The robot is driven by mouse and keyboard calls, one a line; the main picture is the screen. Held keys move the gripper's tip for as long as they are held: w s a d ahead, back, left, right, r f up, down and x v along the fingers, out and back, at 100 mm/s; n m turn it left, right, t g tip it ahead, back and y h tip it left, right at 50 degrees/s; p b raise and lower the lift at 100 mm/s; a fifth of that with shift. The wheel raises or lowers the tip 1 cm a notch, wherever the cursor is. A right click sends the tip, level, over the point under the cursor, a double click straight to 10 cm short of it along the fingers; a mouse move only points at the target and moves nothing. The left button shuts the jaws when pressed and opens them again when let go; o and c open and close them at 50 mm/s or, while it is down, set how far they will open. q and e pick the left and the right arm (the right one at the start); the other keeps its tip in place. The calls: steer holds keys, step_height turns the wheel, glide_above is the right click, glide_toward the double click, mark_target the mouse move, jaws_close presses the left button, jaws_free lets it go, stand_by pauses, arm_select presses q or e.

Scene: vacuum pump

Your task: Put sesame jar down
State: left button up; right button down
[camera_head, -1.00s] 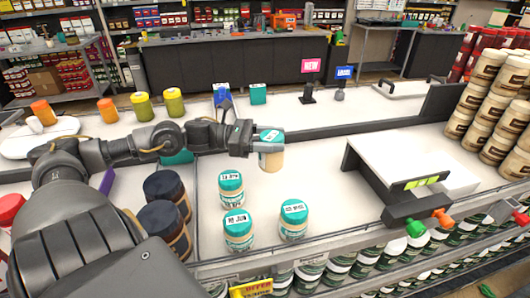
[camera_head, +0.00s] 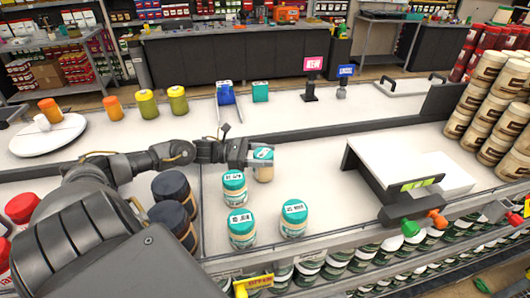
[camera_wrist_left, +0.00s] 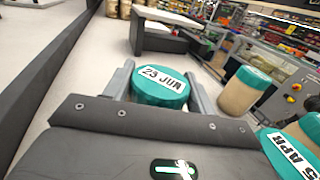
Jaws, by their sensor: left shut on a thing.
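The sesame jar (camera_head: 264,171) is pale with a teal lid and stands upright between the fingers of my left gripper (camera_head: 261,151). The wrist view shows its lid (camera_wrist_left: 160,87) with a "23 JUN" label, one finger on each side. I cannot tell whether its base touches the white counter (camera_head: 330,180). Similar teal-lidded jars stand nearer the camera: one (camera_head: 234,188) just front-left of the held jar, one (camera_head: 242,230) in front of that, and one (camera_head: 294,219) to the right. My right gripper is not in view.
Dark jars (camera_head: 172,187) stand left, beside my left arm. A white-topped stand (camera_head: 400,160) is to the right, with stacked cream jars (camera_head: 480,95) beyond. Yellow jars (camera_head: 147,104) stand on the back counter. The counter right of the held jar is clear.

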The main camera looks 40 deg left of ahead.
arm_select(q)
steer(key=shift+f+b, duration=0.15)
steer(key=shift+b, duration=0.2)
steer(key=o, duration=1.4)
steer(key=shift+s, duration=0.1)
steer(key=shift+r, duration=0.2)
steer(key=shift+p, duration=0.3)
steer(key=v, duration=0.1)
steer(key=b+v, duration=0.1)
steer(key=shift+s+a+f, duration=0.2)
steer(key=shift+f, duration=0.1)
steer(key=v, duration=0.8)
steer(key=shift+a+r+b, duration=0.1)
steer(key=shift+r+b, duration=0.15)
steer(key=shift+b, duration=0.1)
steer(key=shift+s+a, duration=0.45)
